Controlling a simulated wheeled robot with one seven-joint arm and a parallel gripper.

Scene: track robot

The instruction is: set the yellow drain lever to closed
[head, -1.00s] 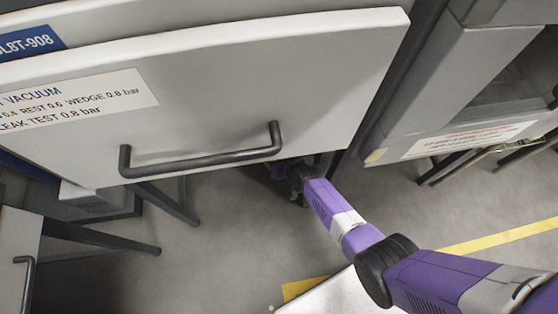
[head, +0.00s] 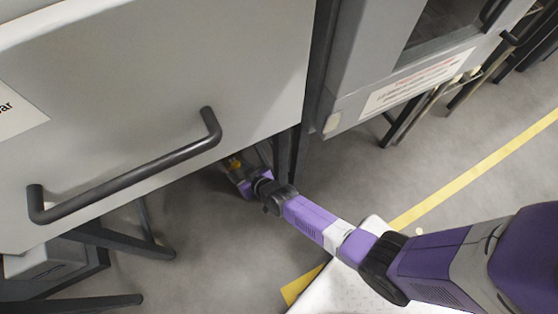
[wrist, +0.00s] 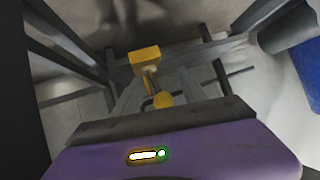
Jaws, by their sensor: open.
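The yellow drain lever (wrist: 144,56) shows in the wrist view, under the machine. It has a blocky yellow upper part, a thin stem and a rounded yellow part lower down near my palm. My gripper (wrist: 157,82) is open, with one grey finger on each side of the lever's stem. I cannot tell whether either finger touches it. In the head view my gripper (head: 240,172) is below the front panel's lower edge, with a small yellow patch beside it. Whether the lever stands open or closed is unclear.
A grey front panel (head: 180,80) with a dark bar handle (head: 130,175) hangs above my arm. Dark frame legs (head: 290,155) stand close to the gripper. A second grey machine (head: 400,80) is at the right. Open floor with a yellow line (head: 470,175) lies right.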

